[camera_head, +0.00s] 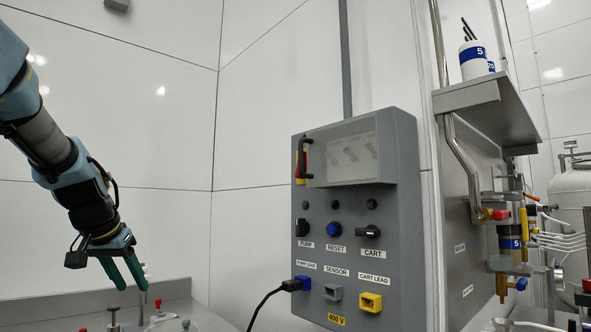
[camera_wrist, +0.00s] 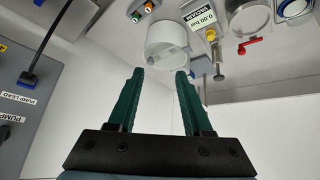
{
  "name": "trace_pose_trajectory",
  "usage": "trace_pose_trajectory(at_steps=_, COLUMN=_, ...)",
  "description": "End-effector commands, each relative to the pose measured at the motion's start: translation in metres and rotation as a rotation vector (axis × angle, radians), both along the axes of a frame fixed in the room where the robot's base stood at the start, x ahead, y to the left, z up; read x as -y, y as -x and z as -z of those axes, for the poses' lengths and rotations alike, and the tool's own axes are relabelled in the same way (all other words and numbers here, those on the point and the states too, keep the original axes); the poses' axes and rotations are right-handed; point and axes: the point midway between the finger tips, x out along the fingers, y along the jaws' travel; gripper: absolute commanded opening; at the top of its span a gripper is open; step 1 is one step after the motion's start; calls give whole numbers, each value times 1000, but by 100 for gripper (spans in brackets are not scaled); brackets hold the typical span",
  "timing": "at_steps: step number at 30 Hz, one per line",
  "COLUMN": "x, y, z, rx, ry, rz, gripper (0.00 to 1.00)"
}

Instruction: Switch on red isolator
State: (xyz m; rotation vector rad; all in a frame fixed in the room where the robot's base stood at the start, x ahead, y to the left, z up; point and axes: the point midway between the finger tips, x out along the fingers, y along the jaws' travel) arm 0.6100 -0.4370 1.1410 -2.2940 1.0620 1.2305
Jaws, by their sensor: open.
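The grey control panel (camera_head: 405,215) stands on the wall right of centre in the head view. A red and yellow part (camera_head: 299,165), which looks like the isolator, sits on its upper left side, partly behind a dark handle with red ends (camera_head: 308,158). Its switch position cannot be told. My gripper (camera_head: 132,286) is at the lower left, pointing down, apart from the panel and well below and left of the red part. In the wrist view my gripper (camera_wrist: 160,74) has its green fingers apart with nothing held; the red isolator is not seen there.
The panel has a clear window (camera_head: 345,158), black knobs, a blue RESET button (camera_head: 333,229) and sockets. A black cable (camera_head: 265,303) hangs from the blue plug. A white round part (camera_wrist: 166,45) and a gauge fitting (camera_wrist: 215,50) lie beyond my fingertips. A shelf (camera_head: 490,105) juts out at right.

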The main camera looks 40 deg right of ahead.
Motion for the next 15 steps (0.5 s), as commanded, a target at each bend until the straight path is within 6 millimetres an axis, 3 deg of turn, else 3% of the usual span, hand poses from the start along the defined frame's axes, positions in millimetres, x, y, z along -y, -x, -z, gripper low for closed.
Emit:
trace_pose_trajectory(at_steps=1, x=44, y=4, z=-36, rx=60, ry=51, rz=104, gripper=50)
trace_pose_trajectory(at_steps=3, x=96, y=17, z=-86, rx=138, ry=119, rz=248, gripper=50)
trace_pose_trajectory(at_steps=6, x=158, y=51, z=-158, rx=251, ry=220, rz=445, gripper=50)
trace_pose_trajectory(at_steps=9, x=201, y=91, z=-221, rx=352, ry=313, rz=611, gripper=50)
trace_pose_trajectory(at_steps=12, x=225, y=125, z=-266, rx=430, ry=384, rz=730, gripper=50)
trace_pose_trajectory(at_steps=15, x=236, y=147, z=-293, rx=479, ry=428, rz=799, gripper=50)
